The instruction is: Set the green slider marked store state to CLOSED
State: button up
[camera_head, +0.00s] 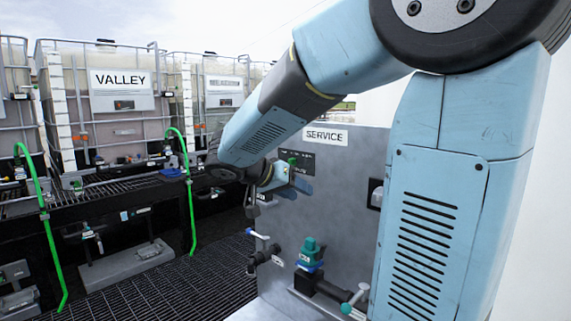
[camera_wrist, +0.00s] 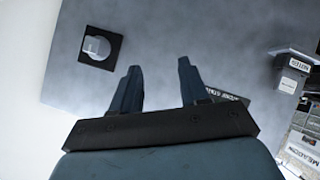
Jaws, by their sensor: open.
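In the head view a dark plate (camera_head: 306,154) sits on the grey service panel, with a small green part (camera_head: 292,160) at its left that looks like the slider. Its position along the plate and the lettering are too small to read. My gripper (camera_head: 298,185) is just below it, partly hidden by my arm. In the wrist view my gripper (camera_wrist: 158,64) is open, with nothing between its two blue fingers. The plate marked store state (camera_wrist: 229,96) shows behind the right finger, partly covered by the gripper. The green slider is hidden there.
A rotary knob (camera_wrist: 97,47) on a black square is on the panel. The SERVICE sign (camera_head: 325,136) is above the plate. A teal valve (camera_head: 311,252) and a lever with a white end (camera_head: 258,236) stand lower. White totes, one marked VALLEY (camera_head: 121,80), are at left.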

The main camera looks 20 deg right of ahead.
jog(key=w+a+r+m+t+h, duration=0.1)
jog(key=w+a+m+h, duration=0.15)
jog(key=w, duration=0.35)
jog(key=m+t+h, duration=0.2)
jog(key=t+h, duration=0.1)
jog(key=t, duration=0.1)
send_near(290, 161)
jog(key=x, duration=0.8)
jog(key=shift+w+d, duration=0.2)
jog(key=shift+d, duration=0.05)
jog(key=shift+c, duration=0.3)
grip_shut()
jog(key=shift+n, duration=0.25)
